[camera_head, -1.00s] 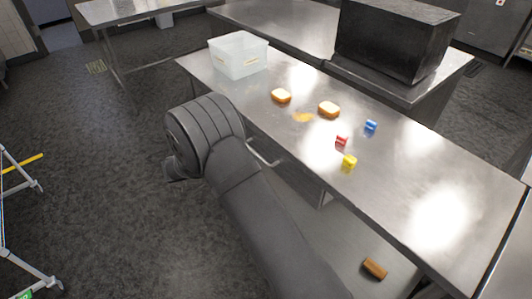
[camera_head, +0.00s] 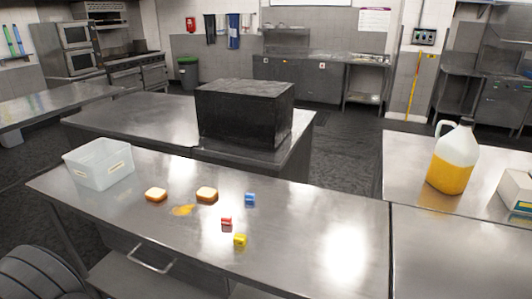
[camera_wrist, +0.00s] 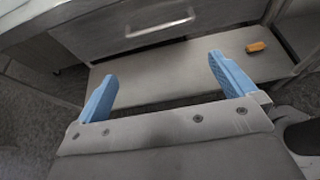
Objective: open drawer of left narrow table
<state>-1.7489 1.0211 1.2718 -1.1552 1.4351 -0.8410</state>
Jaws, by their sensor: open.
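A steel table (camera_head: 300,262) stands in front of me, with a drawer under its top at the left. The drawer's bar handle (camera_head: 152,262) shows below the table edge in the head view. In the wrist view the drawer front (camera_wrist: 95,32) looks shut, and its handle (camera_wrist: 160,27) runs across the upper middle. My gripper (camera_wrist: 160,78) is open and empty, with its two blue fingers apart. The handle lies beyond the fingertips, apart from them. The gripper itself is out of the head view; only part of my arm shows at the lower left.
On the table are a clear plastic bin (camera_head: 100,165), two bread pieces (camera_head: 207,194), an orange spill (camera_head: 183,211), and blue, red and yellow small items (camera_head: 240,240). A lower shelf (camera_wrist: 150,85) holds a brown item (camera_wrist: 256,47). A jug (camera_head: 452,160) stands at right.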

